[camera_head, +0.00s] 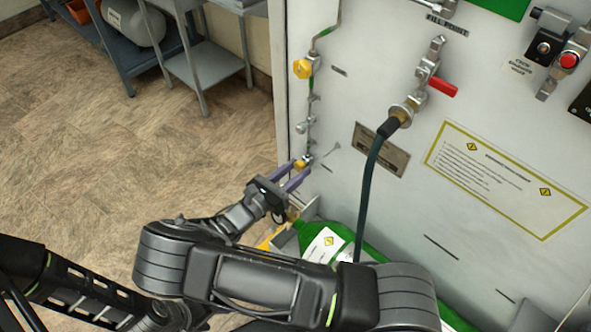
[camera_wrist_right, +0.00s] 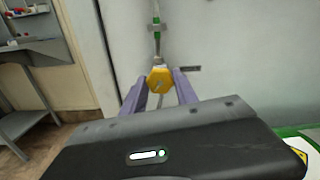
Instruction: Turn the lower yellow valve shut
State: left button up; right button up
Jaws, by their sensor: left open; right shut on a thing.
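The lower yellow valve (camera_head: 300,164) is on the thin vertical pipe at the left edge of the grey panel. My right gripper (camera_head: 297,172) has its purple fingers on either side of this valve and is shut on it. In the right wrist view the valve's yellow knob (camera_wrist_right: 160,79) shows between the two fingertips (camera_wrist_right: 160,90). The upper yellow valve (camera_head: 302,69) is higher on the same pipe, apart from the gripper. My left gripper is not in view.
A green cylinder (camera_head: 375,262) with a white label lies below the panel, close to my right arm. A dark hose (camera_head: 366,190) hangs from the red-handled valve (camera_head: 441,87). Metal shelves stand at the upper left; the floor before them is clear.

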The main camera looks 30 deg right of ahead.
grip_shut()
jog(key=shift+m, duration=0.3)
jog(key=m+b, duration=0.1)
jog(key=m, duration=0.2)
jog(key=shift+b, duration=0.3)
jog(key=shift+m+b, duration=0.5)
jog(key=shift+m, duration=1.2)
jog(key=o, duration=0.9)
grip_release()
